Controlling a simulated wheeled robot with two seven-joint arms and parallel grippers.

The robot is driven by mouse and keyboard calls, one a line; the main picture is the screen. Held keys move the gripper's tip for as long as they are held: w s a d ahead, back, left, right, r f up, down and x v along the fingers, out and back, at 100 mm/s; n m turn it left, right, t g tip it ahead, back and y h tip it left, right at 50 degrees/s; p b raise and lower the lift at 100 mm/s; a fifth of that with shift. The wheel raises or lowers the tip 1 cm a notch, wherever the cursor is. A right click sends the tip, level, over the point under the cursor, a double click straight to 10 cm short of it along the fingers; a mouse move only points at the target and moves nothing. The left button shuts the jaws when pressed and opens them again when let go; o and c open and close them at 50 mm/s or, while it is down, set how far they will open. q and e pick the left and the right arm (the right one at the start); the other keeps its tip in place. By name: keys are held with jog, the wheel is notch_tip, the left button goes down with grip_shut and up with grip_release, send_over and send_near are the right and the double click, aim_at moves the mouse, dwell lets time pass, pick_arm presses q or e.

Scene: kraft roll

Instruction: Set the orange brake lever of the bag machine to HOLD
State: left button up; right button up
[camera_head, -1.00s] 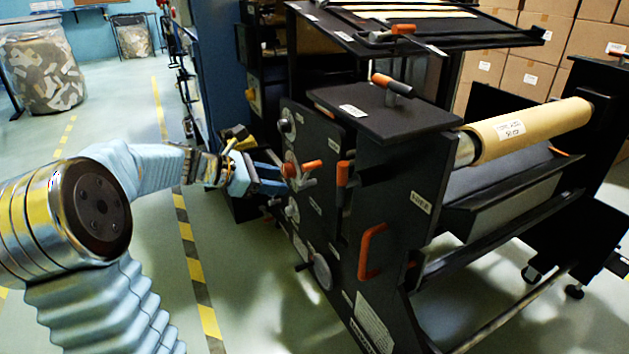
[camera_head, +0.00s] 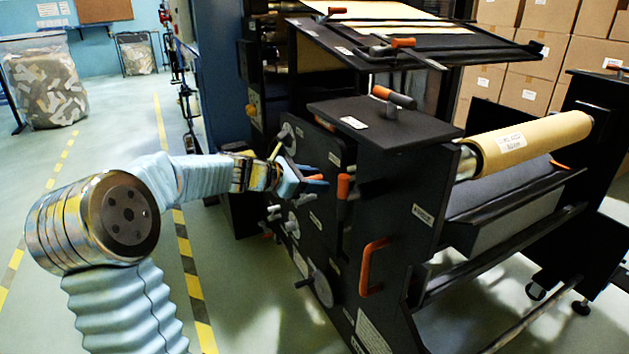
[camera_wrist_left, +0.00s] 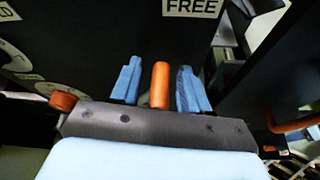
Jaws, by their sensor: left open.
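The orange brake lever (camera_head: 343,187) stands upright on the near side panel of the black bag machine (camera_head: 385,185). My left gripper (camera_head: 315,183) comes in from the left, its blue fingers open and pointing at the lever. In the head view the fingertips are just left of the orange grip. In the left wrist view the lever (camera_wrist_left: 159,85) appears between the two open fingers; I cannot tell whether they touch it. A FREE label (camera_wrist_left: 193,7) is above it to the right. A partly cut-off label ending in "LD" (camera_wrist_left: 8,12) is at the upper left. My right gripper is not in view.
An orange knob (camera_wrist_left: 62,101) sits by a dial left of the fingers. An orange C-shaped handle (camera_head: 372,265) is below the lever. A kraft roll (camera_head: 530,143) is at the right. Open floor lies left of the machine.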

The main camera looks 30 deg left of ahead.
pick_arm(q)
jog(key=shift+w, duration=0.1)
jog(key=shift+d, duration=0.1)
grip_shut()
dwell(0.3)
